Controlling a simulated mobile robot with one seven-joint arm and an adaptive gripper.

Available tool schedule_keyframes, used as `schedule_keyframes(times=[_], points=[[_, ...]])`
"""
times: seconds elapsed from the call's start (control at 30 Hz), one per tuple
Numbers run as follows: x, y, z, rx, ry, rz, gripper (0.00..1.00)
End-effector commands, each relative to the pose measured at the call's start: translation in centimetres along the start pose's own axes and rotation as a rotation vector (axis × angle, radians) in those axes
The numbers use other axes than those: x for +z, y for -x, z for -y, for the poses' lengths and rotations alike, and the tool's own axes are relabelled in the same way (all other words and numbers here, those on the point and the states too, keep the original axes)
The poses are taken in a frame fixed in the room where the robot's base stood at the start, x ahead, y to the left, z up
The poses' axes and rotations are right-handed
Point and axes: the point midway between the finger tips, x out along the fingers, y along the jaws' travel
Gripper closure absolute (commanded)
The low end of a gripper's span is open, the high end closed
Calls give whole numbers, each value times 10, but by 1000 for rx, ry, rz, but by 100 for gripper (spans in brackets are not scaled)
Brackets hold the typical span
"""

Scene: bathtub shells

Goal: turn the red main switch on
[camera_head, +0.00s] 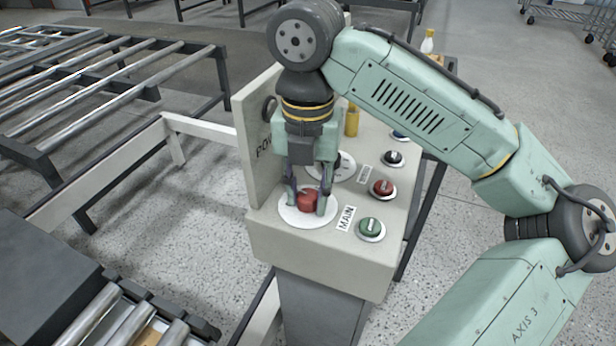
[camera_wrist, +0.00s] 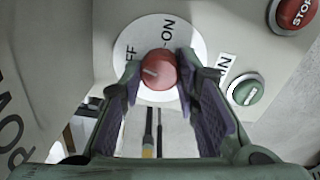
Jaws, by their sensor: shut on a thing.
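The red main switch (camera_head: 307,201) is a round knob on a white disc (camera_head: 292,216) on the sloped top of a beige control box, beside a "MAIN" label (camera_head: 346,218). My gripper (camera_head: 308,205) points down from above and its two fingers are closed around the knob. In the wrist view the knob (camera_wrist: 160,74) sits between the purple-padded fingers. Its pale mark lies on the left part of the knob, towards the "OFF" side of the disc (camera_wrist: 193,42). "ON" is printed at the disc's upper right.
A green button (camera_head: 370,227), a red stop button (camera_head: 383,188) and a black knob (camera_head: 393,157) line the box's right side. A beige upright panel (camera_head: 254,150) stands close left of my gripper. Roller conveyors (camera_head: 110,85) are at the left.

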Motion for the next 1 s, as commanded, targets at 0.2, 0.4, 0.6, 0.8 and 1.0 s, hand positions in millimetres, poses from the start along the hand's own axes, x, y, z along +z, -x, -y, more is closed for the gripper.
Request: schedule_keyframes(times=[0.2, 0.4, 0.6, 0.8, 1.0], points=[[0, 6, -1, 3, -203, -2, 99], [0, 6, -1, 3, -394, 0, 99], [1, 4, -1, 3, -585, 0, 99], [1, 2, -1, 2, -776, 1, 99], [2, 1, -1, 3, -962, 2, 99]])
